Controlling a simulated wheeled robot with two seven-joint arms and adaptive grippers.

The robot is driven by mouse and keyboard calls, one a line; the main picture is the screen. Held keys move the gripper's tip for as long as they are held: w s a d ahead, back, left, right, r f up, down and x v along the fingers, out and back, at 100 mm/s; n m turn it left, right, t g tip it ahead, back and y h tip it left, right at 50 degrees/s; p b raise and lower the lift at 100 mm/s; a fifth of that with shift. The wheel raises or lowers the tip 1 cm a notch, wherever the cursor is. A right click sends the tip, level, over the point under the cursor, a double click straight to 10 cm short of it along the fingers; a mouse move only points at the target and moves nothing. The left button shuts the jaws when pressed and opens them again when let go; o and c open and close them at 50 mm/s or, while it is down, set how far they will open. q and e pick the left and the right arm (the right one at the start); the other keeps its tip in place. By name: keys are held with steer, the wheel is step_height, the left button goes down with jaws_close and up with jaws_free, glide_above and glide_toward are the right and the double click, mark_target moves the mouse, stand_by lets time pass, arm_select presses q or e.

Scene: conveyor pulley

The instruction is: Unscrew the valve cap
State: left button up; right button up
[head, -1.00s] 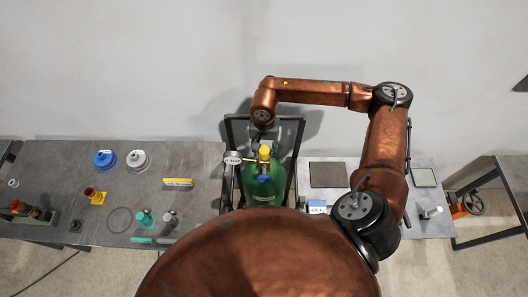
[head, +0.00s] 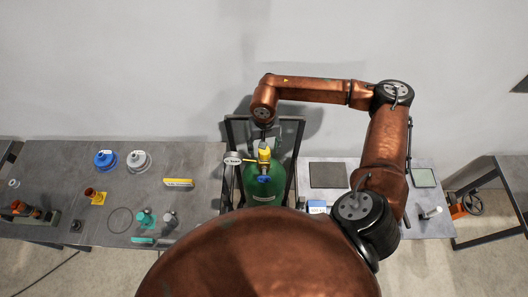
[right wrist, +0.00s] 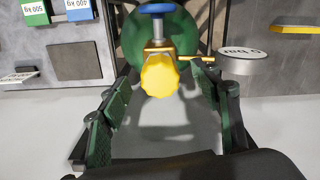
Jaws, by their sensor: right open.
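A green gas cylinder (head: 263,188) stands upright in a dark frame between two tables. Its yellow valve cap (head: 264,152) is at the top, above a blue handwheel (head: 264,179). In the right wrist view the faceted yellow cap (right wrist: 160,75) sits on the valve, with the blue handwheel (right wrist: 157,9) behind it. My right gripper (head: 264,139) is at the cap in the head view. In the right wrist view its fingers (right wrist: 172,98) are spread wide either side of the cap, with gaps between; it holds nothing. My left gripper is not in view.
A round gauge (head: 232,160) sticks out left of the valve, and it shows close to a finger in the right wrist view (right wrist: 243,62). The left table (head: 60,165) holds several small parts. The right table holds a dark mat (head: 328,175) and a blue box (head: 316,207).

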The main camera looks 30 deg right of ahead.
steer(key=shift+r+p, duration=0.8)
steer(key=shift+r, duration=2)
